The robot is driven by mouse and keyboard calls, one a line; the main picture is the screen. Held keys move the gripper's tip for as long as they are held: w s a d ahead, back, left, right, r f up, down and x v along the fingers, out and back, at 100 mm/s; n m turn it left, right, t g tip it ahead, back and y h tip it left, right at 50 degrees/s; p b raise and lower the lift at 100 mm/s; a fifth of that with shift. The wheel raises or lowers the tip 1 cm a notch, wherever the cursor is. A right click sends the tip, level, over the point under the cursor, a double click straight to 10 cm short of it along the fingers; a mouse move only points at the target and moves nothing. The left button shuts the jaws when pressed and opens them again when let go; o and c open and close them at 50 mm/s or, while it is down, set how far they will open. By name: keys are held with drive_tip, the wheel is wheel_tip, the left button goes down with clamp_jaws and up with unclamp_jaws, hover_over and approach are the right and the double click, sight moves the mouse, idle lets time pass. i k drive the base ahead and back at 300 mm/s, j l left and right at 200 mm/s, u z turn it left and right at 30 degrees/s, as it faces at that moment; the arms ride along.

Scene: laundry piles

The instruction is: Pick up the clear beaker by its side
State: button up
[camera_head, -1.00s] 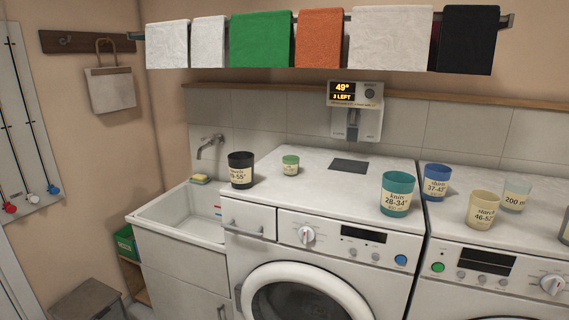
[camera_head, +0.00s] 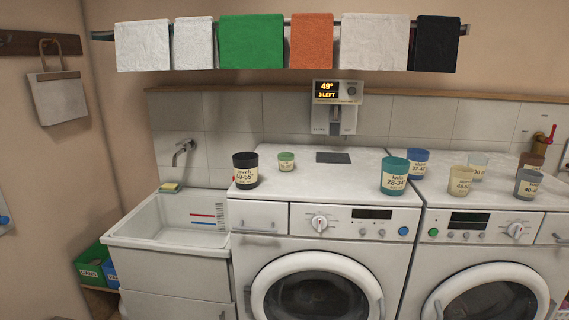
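The clear beaker (camera_head: 478,160) looks pale and see-through. It stands upright on the top of the right-hand washing machine, towards the back. The cream cup (camera_head: 461,181) stands in front of it and to its left, and hides part of its lower side. Its label is partly covered in this view. My gripper is not in view, so its state and its distance from the beaker do not show.
A teal cup (camera_head: 394,176), a blue cup (camera_head: 417,163), a grey cup (camera_head: 527,184) and a brown cup (camera_head: 531,162) stand near the beaker. A black cup (camera_head: 245,170) and a small green cup (camera_head: 286,162) stand further left. A towel rail (camera_head: 280,22) hangs above.

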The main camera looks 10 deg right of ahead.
sight(478, 162)
drive_tip(key=k+j+z, duration=0.15)
drive_tip(key=z, duration=1.2)
